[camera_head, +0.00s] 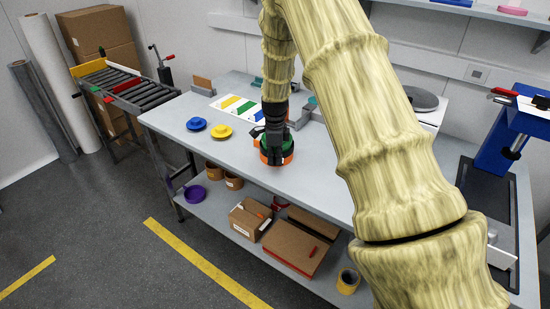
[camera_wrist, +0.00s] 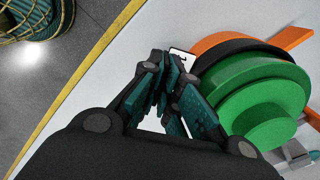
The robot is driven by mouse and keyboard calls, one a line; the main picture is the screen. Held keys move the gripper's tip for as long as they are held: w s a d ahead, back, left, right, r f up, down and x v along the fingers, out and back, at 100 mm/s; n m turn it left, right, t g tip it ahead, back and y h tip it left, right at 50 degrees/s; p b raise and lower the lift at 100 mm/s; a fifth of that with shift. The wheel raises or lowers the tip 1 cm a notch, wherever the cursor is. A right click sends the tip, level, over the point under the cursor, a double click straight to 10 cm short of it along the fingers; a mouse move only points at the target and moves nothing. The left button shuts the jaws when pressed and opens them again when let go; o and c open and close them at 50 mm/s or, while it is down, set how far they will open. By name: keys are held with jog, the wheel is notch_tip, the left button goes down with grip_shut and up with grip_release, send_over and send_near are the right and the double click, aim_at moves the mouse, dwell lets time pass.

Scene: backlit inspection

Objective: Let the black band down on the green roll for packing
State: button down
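The green roll (camera_wrist: 262,85) lies at the right of the wrist view, with a stepped green hub facing me. A black band (camera_wrist: 232,47) shows as a dark arc along its far edge, against an orange part (camera_wrist: 288,38). I cannot tell whether the band rests on the roll or is held. My gripper (camera_wrist: 166,68) is just left of the roll. Its fingertips look close together, with no object clearly visible between them. In the head view my gripper (camera_head: 272,138) is low over the bench, in front of the mostly hidden roll and the orange part (camera_head: 286,158).
A blue roll (camera_head: 196,124) and a yellow roll (camera_head: 221,131) lie left on the grey bench (camera_head: 215,153). Boxes (camera_head: 249,219) stand on the lower shelf. A blue press-like stand (camera_head: 497,142) is at right.

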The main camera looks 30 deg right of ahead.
jog(key=c, duration=1.6)
grip_release()
jog(key=shift+o, duration=0.2)
notch_tip(320, 180, up, 12)
